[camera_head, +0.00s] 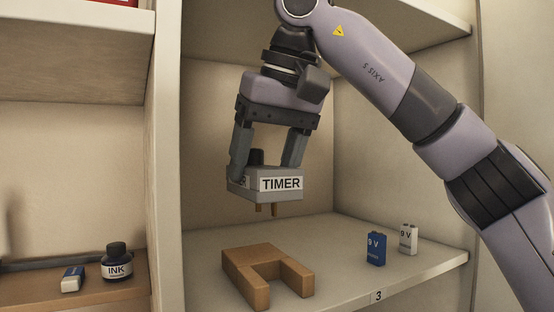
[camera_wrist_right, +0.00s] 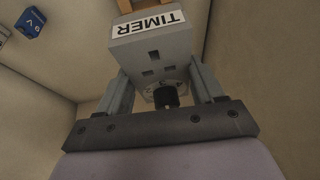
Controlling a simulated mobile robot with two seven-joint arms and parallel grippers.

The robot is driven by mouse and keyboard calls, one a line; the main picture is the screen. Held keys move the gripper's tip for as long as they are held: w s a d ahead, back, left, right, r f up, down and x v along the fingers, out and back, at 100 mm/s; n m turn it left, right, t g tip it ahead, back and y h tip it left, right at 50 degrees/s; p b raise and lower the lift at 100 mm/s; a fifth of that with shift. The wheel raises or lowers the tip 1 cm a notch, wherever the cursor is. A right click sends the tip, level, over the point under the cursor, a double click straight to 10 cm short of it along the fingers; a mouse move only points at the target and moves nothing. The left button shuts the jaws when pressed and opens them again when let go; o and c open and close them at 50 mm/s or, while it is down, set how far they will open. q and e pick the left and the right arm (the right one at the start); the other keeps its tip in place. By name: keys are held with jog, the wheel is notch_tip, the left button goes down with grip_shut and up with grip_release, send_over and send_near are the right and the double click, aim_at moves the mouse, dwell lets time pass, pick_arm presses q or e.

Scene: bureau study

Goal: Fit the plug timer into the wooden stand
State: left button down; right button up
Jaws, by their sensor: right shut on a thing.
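The plug timer (camera_head: 264,187) is a grey block with a white TIMER label and pins pointing down. My right gripper (camera_head: 266,165) is shut on it and holds it in the air above the shelf. In the right wrist view the timer (camera_wrist_right: 155,55) sits between the fingers of my right gripper (camera_wrist_right: 162,85), with its socket slots and dark knob showing. The wooden stand (camera_head: 262,262) is a U-shaped block lying on the shelf below the timer, its gap facing the front. Timer and stand are apart. My left gripper is not in view.
A blue 9 V battery (camera_head: 376,248) and a white one (camera_head: 408,239) stand on the shelf (camera_head: 345,235) right of the stand. An upright divider (camera_head: 167,200) is at left. Beyond it are an ink bottle (camera_head: 116,262) and a blue-and-white eraser (camera_head: 73,279).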

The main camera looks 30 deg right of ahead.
notch_tip(320, 180, down, 6)
jog(key=shift+r, duration=0.1)
dwell(0.7)
jog(key=shift+s, duration=0.1)
dwell(0.6)
jog(key=shift+f+b, duration=0.4)
jog(key=shift+f, duration=0.55)
jog(key=shift+r+p, duration=0.1)
jog(key=shift+p, duration=0.3)
dwell(0.4)
jog(key=o, duration=1.3)
jog(key=shift+o, duration=0.2)
